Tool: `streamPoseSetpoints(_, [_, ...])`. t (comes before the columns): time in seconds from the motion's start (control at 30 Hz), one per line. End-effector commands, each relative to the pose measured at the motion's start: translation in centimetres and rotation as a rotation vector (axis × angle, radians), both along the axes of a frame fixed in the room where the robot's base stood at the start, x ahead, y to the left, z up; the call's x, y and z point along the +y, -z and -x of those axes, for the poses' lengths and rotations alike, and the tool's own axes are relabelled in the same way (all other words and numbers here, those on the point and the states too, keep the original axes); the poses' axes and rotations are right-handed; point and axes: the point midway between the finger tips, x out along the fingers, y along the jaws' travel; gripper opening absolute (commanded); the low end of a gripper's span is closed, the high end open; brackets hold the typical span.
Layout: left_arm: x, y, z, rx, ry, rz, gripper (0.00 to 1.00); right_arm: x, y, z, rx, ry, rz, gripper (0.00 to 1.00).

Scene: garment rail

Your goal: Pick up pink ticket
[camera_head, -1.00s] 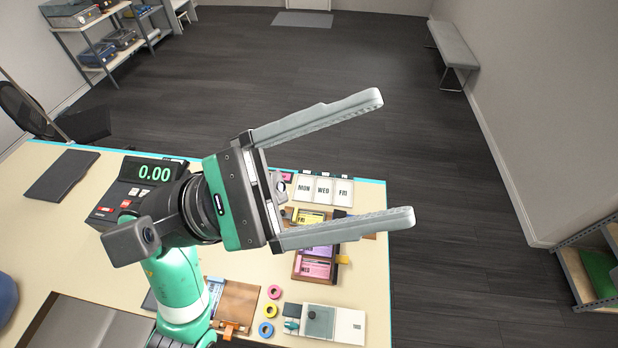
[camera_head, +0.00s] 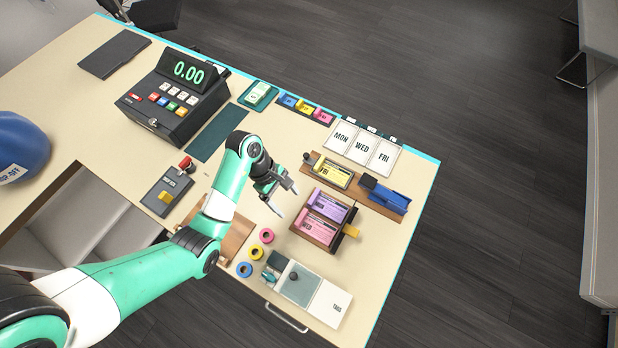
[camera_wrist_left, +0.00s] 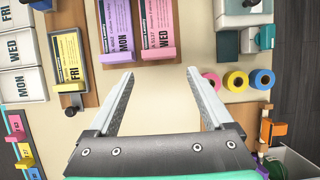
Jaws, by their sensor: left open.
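The pink ticket (camera_head: 312,227) lies in the wooden holder (camera_head: 298,230) on the counter, beside a purple ticket (camera_head: 328,205). In the left wrist view the pink ticket (camera_wrist_left: 158,24) is marked WED and lies at the top, ahead of the fingers; a pink block crosses its near end. My left gripper (camera_head: 288,199) is open and empty, above the counter just left of the holder. In the left wrist view its two fingers (camera_wrist_left: 160,76) are spread, with bare counter between them. My right gripper is not in view.
A yellow ticket (camera_head: 331,172) in its tray and a blue stapler-like tool (camera_head: 385,194) lie behind the holder. Coloured tape rolls (camera_head: 253,251) and a box marked TAGS (camera_head: 305,290) stand in front. MON, WED and FRI cards (camera_head: 362,148) and a register (camera_head: 178,98) are farther back.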

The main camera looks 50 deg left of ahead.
Motion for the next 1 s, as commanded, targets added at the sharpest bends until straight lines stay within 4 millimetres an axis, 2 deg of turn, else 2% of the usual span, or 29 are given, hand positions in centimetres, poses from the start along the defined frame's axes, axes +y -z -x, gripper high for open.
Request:
streamPoseSetpoints(0.03, [-0.5,1.2,0.0,0.005,0.002,0.002,0.85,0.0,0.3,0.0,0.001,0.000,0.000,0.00])
streamPoseSetpoints(0.1, [-1.0,2.4,-0.2,0.004,0.003,0.001,0.85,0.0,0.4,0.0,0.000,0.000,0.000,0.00])
streamPoseSetpoints(0.2, [-1.3,3.3,-0.4,0.001,0.001,0.000,0.85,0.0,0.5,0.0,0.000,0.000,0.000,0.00])
streamPoseSetpoints(0.4, [-1.6,3.9,-0.5,-0.001,0.002,0.000,0.85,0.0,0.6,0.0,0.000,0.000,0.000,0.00])
streamPoseSetpoints(0.7, [-3.4,8.1,-1.1,0.001,0.001,0.000,0.85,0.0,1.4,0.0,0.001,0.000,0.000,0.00])
streamPoseSetpoints(0.93, [-3.5,8.3,-1.2,-0.002,0.000,-0.001,0.85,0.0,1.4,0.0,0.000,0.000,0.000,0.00])
streamPoseSetpoints(0.97, [-3.5,8.3,-1.2,-0.002,0.000,-0.001,0.83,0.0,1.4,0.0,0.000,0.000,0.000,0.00])
streamPoseSetpoints(1.0, [-3.5,8.3,-1.2,-0.002,0.000,-0.001,0.76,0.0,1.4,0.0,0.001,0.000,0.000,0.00])
